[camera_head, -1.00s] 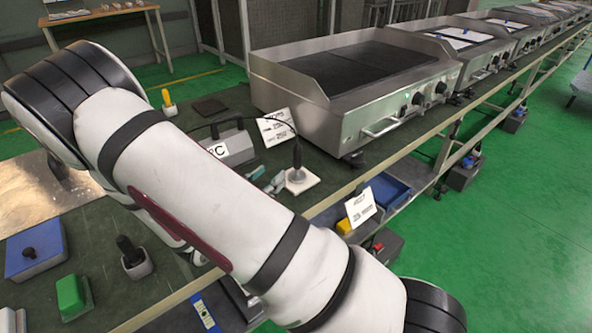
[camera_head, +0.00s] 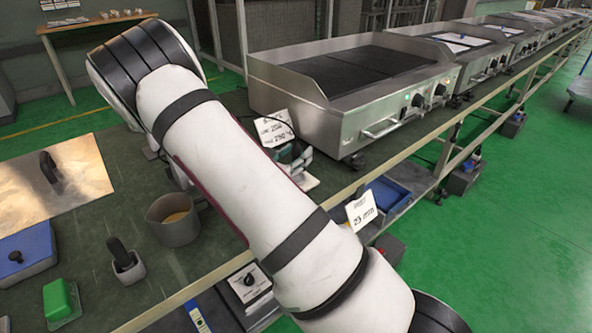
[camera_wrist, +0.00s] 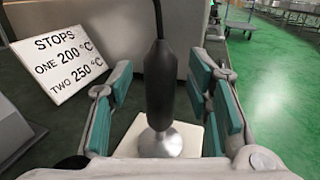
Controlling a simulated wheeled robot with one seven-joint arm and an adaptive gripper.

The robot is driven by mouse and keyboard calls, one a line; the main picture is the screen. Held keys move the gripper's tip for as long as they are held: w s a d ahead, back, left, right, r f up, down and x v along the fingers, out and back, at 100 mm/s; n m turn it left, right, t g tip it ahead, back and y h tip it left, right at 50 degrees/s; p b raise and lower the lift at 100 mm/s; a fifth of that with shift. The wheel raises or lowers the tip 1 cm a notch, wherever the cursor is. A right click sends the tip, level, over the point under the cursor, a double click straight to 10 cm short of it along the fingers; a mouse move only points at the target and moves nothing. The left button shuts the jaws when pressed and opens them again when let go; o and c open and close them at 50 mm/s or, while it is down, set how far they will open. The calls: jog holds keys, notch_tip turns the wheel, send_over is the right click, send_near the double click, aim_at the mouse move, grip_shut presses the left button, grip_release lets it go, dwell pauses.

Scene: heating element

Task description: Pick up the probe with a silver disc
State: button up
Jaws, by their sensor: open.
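The probe (camera_wrist: 160,85) stands upright in the wrist view, with a black handle, a dark cable at its top and a flared silver disc (camera_wrist: 160,143) at its base. The disc rests on a white square pad (camera_wrist: 190,136). My gripper (camera_wrist: 163,82) is open, with one teal-padded finger on each side of the handle and a gap visible on both sides. In the head view my gripper (camera_head: 288,158) shows only partly behind my arm, and the probe is hidden there.
A "STOPS" sign (camera_wrist: 62,62) stands left of the probe. A steel grill (camera_head: 350,90) is behind it on the bench. A grey pot (camera_head: 174,219), a black-handled block (camera_head: 124,262) and a green block (camera_head: 60,301) stand at left. The bench's front edge is close.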

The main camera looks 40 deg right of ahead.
jog(key=shift+w+d, duration=0.1)
jog(key=shift+d, duration=0.15)
grip_shut()
